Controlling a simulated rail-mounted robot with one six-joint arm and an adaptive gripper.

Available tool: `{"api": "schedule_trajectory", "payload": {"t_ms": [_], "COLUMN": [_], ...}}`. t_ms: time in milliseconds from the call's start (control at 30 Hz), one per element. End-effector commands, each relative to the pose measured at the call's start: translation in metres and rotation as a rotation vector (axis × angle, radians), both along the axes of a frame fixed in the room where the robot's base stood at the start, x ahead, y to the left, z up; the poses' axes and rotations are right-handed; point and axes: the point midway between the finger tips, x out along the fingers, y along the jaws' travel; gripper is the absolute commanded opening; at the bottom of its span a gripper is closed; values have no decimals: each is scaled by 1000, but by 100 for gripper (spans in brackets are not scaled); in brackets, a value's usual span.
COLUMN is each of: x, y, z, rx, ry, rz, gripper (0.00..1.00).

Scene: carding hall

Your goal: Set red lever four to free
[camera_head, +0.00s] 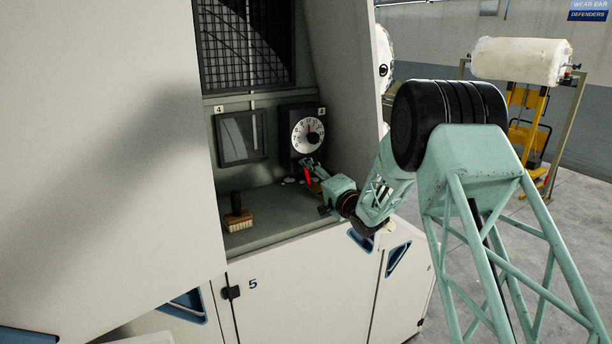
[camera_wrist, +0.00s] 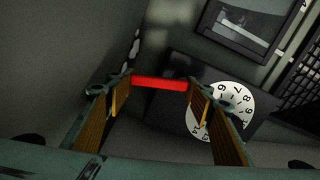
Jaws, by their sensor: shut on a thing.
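The red lever (camera_head: 307,174) sits below a round white dial (camera_head: 307,134) on a dark panel in the recess, with a "4" label above it. In the wrist view the lever (camera_wrist: 160,84) is a red bar spanning between my fingertips. My gripper (camera_head: 314,166) reaches in from the right and is shut on the lever. In the wrist view my gripper (camera_wrist: 158,86) has a finger at each end of the bar. The dial (camera_wrist: 222,110) shows behind the right finger, partly hidden. The lever's mounting and any position marks are not readable.
A dark-framed window (camera_head: 241,138), also labelled "4", is left of the dial. A brush (camera_head: 238,216) stands on the recess shelf (camera_head: 272,212). The recess's right wall (camera_head: 345,100) is close to my arm. A white roll (camera_head: 520,60) on a stand is at the far right.

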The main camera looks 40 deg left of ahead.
Motion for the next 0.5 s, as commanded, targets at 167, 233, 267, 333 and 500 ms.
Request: {"api": "schedule_trajectory", "payload": {"t_ms": [167,233,267,333,500], "x": [1,1,1,1,0], "y": [-2,-2,-2,-2,-2], "z": [-6,-5,-5,-6,-6], "rx": [-7,-6,-6,-7,-7], "ry": [4,3,3,3,4], "rz": [-2,-2,-2,-2,-2], "gripper": [53,60,61,61,61]}}
